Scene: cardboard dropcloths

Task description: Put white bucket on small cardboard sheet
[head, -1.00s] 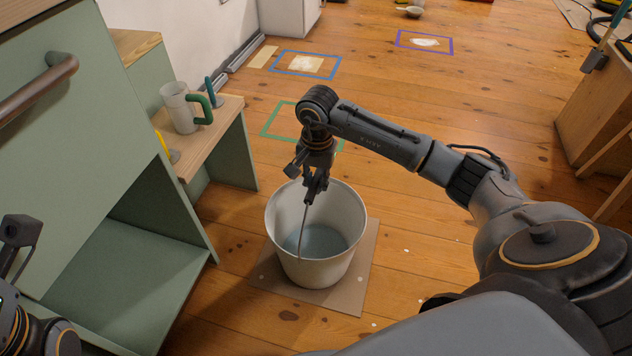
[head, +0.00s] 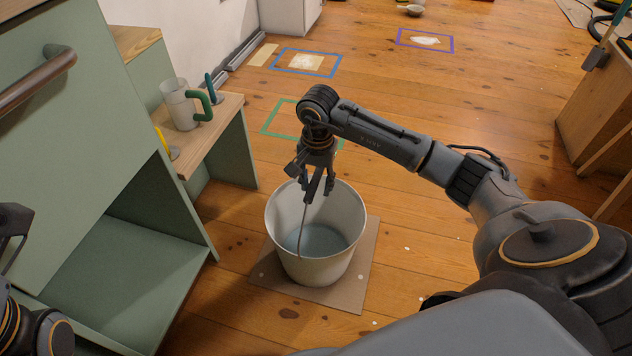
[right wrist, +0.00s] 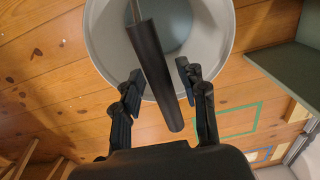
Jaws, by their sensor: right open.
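The white bucket (head: 278,226) stands upright on the small cardboard sheet (head: 355,277), which lies flat on the wooden floor. The bucket has a grey-blue inner bottom and a thin wire handle with a dark grip. My right gripper (head: 318,198) is at the bucket's far rim, with its fingers spread. In the right wrist view the open fingers (right wrist: 158,90) lie on either side of the handle's dark grip (right wrist: 156,70), apart from it. The bucket (right wrist: 218,40) fills the top of that view. My left gripper (head: 15,225) is only partly visible at the left edge.
Green (head: 268,124), blue (head: 282,70) and purple (head: 400,40) tape outlines mark the floor behind. Floor right of the sheet is clear.

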